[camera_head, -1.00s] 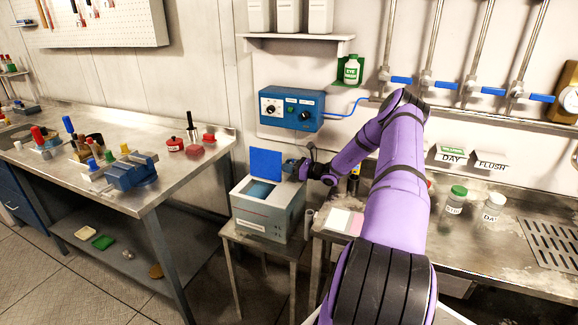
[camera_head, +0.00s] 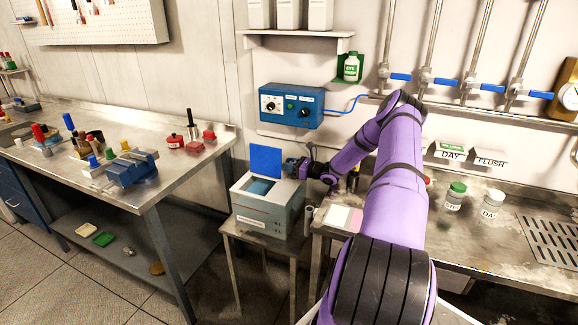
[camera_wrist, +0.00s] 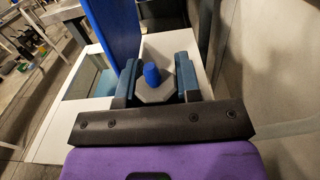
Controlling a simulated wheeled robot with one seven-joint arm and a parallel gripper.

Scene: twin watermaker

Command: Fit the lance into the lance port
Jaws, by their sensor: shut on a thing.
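My gripper (camera_wrist: 156,82) is closed around a grey, many-sided piece with a blue knob (camera_wrist: 152,75). I cannot tell for sure whether this piece is the lance. In the head view my gripper (camera_head: 292,167) is at the right rear of a light grey box (camera_head: 262,217) with an open top, close to an upright blue panel (camera_head: 266,161). The blue panel also stands left of the fingers in the wrist view (camera_wrist: 112,30). The far end of the held piece is hidden. I cannot make out the lance port in either view.
The box stands on a small metal stand (camera_head: 262,244) between the left workbench (camera_head: 95,185) and the right counter (camera_head: 470,240). A blue vise (camera_head: 133,170) and small parts sit on the bench. A blue control box (camera_head: 291,107) is on the wall above. Bottles (camera_head: 455,196) stand on the counter.

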